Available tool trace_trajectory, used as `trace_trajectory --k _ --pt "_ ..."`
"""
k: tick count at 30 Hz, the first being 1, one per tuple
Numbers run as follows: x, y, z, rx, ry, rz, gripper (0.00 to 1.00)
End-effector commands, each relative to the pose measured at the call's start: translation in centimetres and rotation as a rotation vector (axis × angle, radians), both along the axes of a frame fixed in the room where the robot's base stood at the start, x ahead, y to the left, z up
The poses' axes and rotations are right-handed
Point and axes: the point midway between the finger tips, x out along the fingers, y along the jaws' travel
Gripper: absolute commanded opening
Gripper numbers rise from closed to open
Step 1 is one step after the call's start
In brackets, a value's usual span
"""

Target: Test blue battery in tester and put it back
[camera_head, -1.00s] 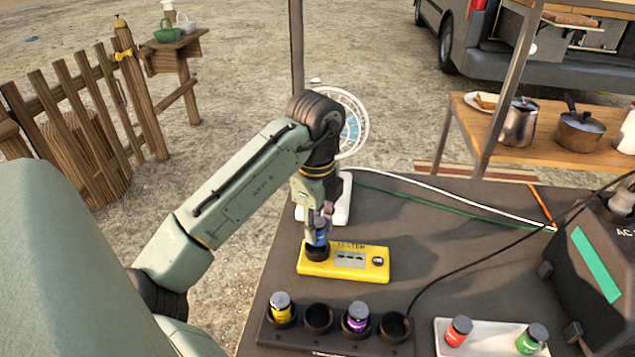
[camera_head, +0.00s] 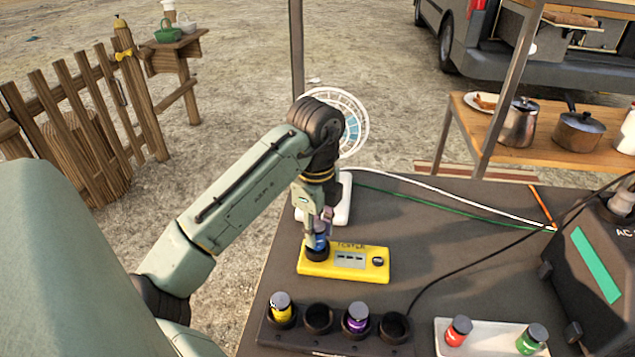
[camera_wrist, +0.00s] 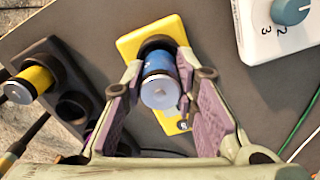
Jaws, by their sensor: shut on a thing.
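The blue battery (camera_wrist: 160,80) stands at the black socket of the yellow tester (camera_head: 345,263); its lower end is at or in the socket, and how deep it sits I cannot tell. My gripper (camera_wrist: 163,100) is shut on the battery from above. In the head view the battery (camera_head: 320,241) shows just under my gripper (camera_head: 321,228). The tester's small display shows dark marks too small to read. The black charging rack (camera_head: 335,343) in front holds a yellow battery (camera_head: 281,307) and a purple battery (camera_head: 357,317). Its second and fourth sockets are empty.
A white tray (camera_head: 443,341) with a red battery (camera_head: 459,330) and a green battery (camera_head: 531,338) lies right of the rack. A dark power box (camera_head: 590,270) stands at the right. A white dial device (camera_wrist: 270,32) is behind the tester. Cables cross the table.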

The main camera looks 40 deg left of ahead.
Motion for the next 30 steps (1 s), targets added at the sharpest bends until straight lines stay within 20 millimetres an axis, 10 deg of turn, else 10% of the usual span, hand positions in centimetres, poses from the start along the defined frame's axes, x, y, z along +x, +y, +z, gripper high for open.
trace_trajectory --k 28,29,30 --pt "0.0 0.0 -2.1 0.000 0.000 0.000 0.00" --pt "0.0 0.0 -2.1 0.000 0.000 0.000 0.28" --pt "0.0 0.0 -2.1 0.000 0.000 0.000 0.31"
